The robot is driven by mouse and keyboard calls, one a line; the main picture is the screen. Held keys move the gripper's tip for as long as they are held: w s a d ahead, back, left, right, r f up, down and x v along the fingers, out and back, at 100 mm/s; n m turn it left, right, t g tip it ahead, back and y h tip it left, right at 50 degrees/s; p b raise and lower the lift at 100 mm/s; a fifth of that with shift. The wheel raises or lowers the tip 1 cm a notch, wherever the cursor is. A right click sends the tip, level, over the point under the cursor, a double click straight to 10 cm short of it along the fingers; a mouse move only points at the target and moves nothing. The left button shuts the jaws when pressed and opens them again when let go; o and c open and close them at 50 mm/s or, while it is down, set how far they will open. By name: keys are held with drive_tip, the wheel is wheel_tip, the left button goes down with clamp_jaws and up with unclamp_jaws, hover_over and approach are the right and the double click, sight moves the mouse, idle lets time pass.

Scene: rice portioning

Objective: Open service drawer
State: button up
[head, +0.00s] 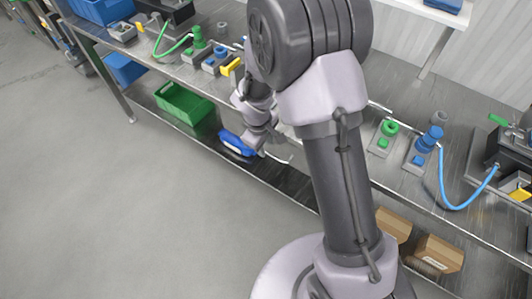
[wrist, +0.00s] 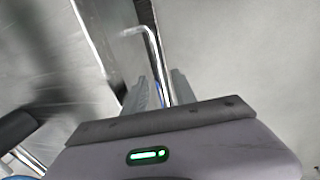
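The service drawer's front is hard to make out under the metal bench. A bent silver bar, which looks like its handle (wrist: 150,50), shows in the wrist view beside a dark edge of the bench. My gripper (wrist: 160,85) has one finger on each side of this bar. I cannot tell whether the fingers press on it or stand slightly apart. In the head view my gripper (head: 262,146) is low at the bench's front side, partly hidden by my arm. A thin pale curved bar (head: 282,159) shows just right of it.
The metal bench (head: 310,145) carries green, blue and yellow fixtures. A blue hose (head: 455,207) hangs at the right. The grey floor (head: 110,220) at left is clear.

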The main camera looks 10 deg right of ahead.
sight(267, 152)
drive_tip(key=f, duration=0.2)
drive_tip(key=f+b, duration=0.1)
drive_tip(key=shift+w+d+f, duration=0.2)
drive_tip(key=shift+w+d, duration=0.05)
drive_tip(key=shift+w, duration=0.05)
clamp_jaws()
idle(1.2)
